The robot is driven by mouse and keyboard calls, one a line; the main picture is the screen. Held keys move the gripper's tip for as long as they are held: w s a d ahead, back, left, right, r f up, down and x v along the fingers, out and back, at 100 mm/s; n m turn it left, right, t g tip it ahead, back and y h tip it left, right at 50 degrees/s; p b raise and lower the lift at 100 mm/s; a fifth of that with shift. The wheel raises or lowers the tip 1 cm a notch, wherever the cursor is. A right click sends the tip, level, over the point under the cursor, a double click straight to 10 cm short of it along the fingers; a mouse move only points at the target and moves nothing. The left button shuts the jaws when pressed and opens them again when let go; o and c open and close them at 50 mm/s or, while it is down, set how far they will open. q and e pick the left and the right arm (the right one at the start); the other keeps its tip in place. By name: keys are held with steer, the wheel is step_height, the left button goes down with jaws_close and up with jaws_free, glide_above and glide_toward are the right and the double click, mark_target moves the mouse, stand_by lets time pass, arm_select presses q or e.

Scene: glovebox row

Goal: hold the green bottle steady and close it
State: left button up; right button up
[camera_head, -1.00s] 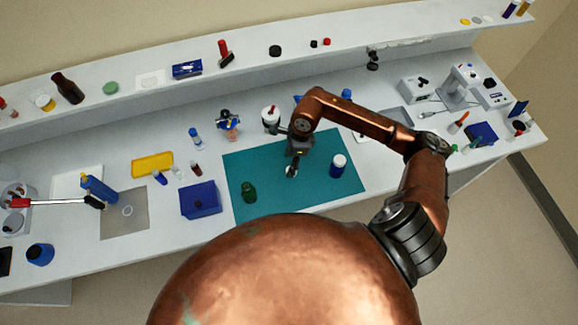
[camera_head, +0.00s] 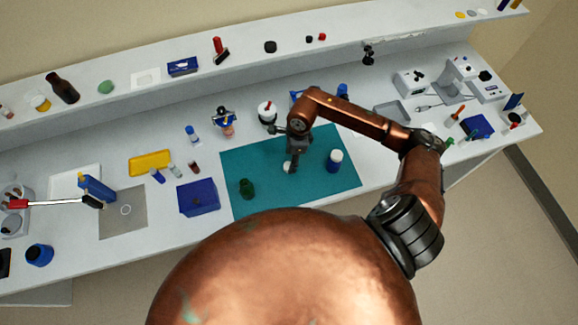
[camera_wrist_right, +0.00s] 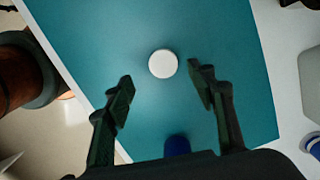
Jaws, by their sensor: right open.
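The small dark green bottle (camera_head: 247,188) stands upright on the teal mat (camera_head: 236,160), near its front left. Its mouth is too small to make out. A round white cap-like disc (camera_head: 289,168) lies on the mat to the right of the bottle. It also shows in the right wrist view (camera_wrist_right: 163,64). My right gripper (camera_head: 291,164) is above the disc, pointing down. In the wrist view its fingers (camera_wrist_right: 162,82) are spread apart with nothing between them, and the disc lies just beyond the tips. My left gripper is not in view.
A blue jar with a white lid (camera_head: 335,161) stands on the mat right of my gripper. A blue box (camera_head: 198,198) sits just left of the mat. The mat between bottle and disc is clear.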

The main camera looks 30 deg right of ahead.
steer(key=shift+w+a+f+p, duration=0.1)
steer(key=shift+f+p, duration=0.1)
steer(key=shift+f, duration=0.65)
steer(key=shift+w+f+p, duration=0.15)
steer(key=shift+f+p, duration=0.05)
steer(key=shift+f, duration=0.65)
steer(key=shift+w+a+f+p, duration=0.1)
steer(key=shift+f+p, duration=0.1)
steer(key=shift+f, duration=0.65)
steer(key=shift+c, duration=0.4)
steer(key=c, duration=0.7)
